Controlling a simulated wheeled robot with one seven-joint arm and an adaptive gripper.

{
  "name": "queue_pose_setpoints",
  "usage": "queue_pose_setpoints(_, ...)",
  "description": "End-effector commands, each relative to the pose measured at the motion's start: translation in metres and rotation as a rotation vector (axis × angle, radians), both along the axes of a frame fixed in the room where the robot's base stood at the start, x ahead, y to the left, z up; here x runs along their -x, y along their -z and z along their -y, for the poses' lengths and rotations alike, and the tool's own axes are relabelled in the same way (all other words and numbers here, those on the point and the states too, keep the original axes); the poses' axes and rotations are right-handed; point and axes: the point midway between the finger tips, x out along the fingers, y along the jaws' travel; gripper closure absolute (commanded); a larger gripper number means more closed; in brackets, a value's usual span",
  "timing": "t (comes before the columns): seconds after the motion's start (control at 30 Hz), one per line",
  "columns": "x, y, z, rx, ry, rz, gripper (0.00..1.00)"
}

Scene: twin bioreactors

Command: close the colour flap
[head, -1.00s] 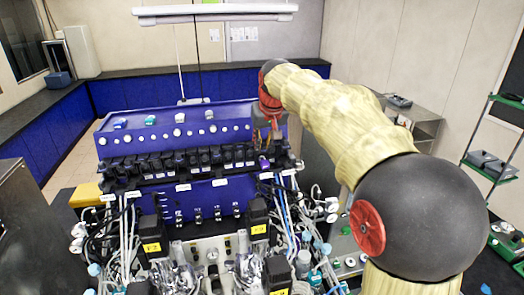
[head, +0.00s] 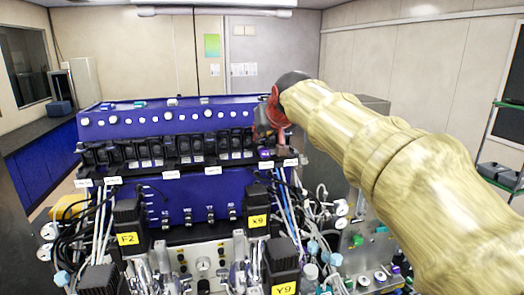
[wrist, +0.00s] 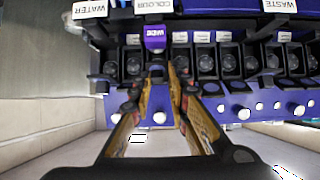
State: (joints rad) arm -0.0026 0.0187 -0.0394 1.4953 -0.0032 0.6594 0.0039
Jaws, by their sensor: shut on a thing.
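The COLOUR label (wrist: 153,6) shows at the top of the wrist view, with a small purple block (wrist: 155,38) just below it. The purple block also shows in the head view (head: 265,154) at the right end of the row of black units. My gripper (wrist: 158,78) has its orange-brown fingers drawn together on a small dark part (wrist: 156,71) below the purple block, in line with the COLOUR label. This part looks like the colour flap, but the fingertips hide much of it and its angle is unclear. In the head view, my gripper (head: 268,122) is at the row's right end.
More black units (wrist: 229,62) stand close beside the fingers. The WATER label (wrist: 90,8) and WASTE label (wrist: 279,5) flank the COLOUR label. White knobs (wrist: 243,113) line the blue housing. Cables (head: 302,215) and black blocks (head: 257,210) crowd the front below.

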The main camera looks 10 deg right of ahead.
Motion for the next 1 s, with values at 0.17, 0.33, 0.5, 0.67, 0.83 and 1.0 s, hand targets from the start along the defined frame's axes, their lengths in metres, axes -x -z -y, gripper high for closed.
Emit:
queue_pose_setpoints(0.17,0.002,0.011,0.003,0.004,0.003,0.095,1.0)
queue_pose_setpoints(0.33,0.003,0.015,0.003,0.004,0.003,0.182,1.0)
queue_pose_setpoints(0.5,0.003,0.019,0.003,0.004,0.003,0.27,1.0)
queue_pose_setpoints(0.67,0.003,0.022,0.003,0.004,0.002,0.349,1.0)
queue_pose_setpoints(0.83,0.002,0.024,0.002,0.004,0.002,0.422,1.0)
queue_pose_setpoints(1.0,0.001,0.025,0.002,0.004,0.001,0.478,1.0)
